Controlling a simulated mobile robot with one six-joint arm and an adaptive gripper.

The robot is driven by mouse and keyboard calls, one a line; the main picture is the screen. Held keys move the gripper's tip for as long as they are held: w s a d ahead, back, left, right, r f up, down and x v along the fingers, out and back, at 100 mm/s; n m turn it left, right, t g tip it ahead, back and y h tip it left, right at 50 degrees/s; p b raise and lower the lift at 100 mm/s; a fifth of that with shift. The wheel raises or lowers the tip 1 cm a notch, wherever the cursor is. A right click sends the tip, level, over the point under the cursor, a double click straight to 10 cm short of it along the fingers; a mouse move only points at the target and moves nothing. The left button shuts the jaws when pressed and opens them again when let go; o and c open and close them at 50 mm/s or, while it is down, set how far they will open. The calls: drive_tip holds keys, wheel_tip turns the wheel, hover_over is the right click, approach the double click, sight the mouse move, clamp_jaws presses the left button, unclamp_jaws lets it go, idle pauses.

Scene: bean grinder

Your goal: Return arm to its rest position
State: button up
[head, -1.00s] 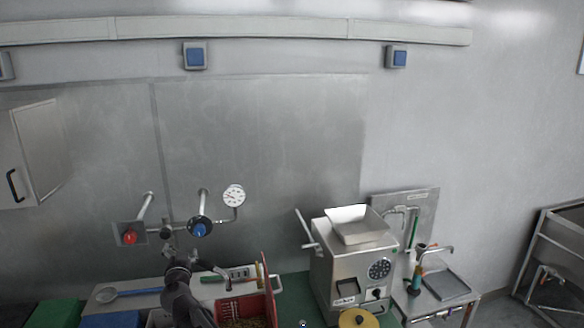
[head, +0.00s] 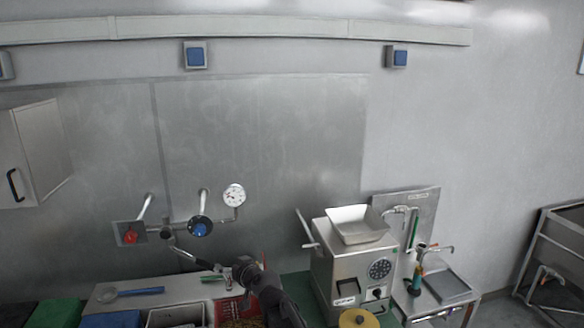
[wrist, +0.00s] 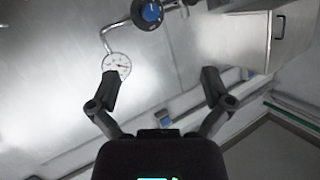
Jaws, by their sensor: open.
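My gripper (wrist: 160,84) shows in the wrist view with its two dark fingers spread wide and nothing between them. Beyond the fingers are the steel wall, a round gauge (wrist: 117,65) and a blue valve knob (wrist: 151,12), all apart from the gripper as far as I can tell. In the head view my dark arm rises from the bottom edge, in front of the counter and left of the grinder (head: 345,268). The arm hides part of the red bin (head: 228,311) with beans in it.
The grinder has a pale hopper tray (head: 357,226) on top and a yellow lid (head: 358,318) at its front. A red valve (head: 130,237) and pipes stick out from the wall. A small steel table (head: 440,296) stands at the right.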

drive_tip(key=s+d+f+m+g+h, duration=0.2)
drive_tip(key=s+d+f+g+h, duration=0.25)
drive_tip(key=d, duration=0.75)
drive_tip(key=s+d+f+m+g+h, duration=0.1)
drive_tip(key=s+d+f+g+h, duration=0.15)
drive_tip(key=s+d+f, duration=0.65)
drive_tip(key=s+d+f+m+g+h, duration=0.1)
drive_tip(key=s+d+m+g+h, duration=0.2)
drive_tip(key=d, duration=1.2)
drive_tip(key=s+f+g+b, duration=0.1)
drive_tip(key=s+f+b, duration=0.2)
drive_tip(key=f+b, duration=1.4)
drive_tip(key=shift+a+n+b, duration=0.4)
drive_tip(key=shift+b, duration=0.1)
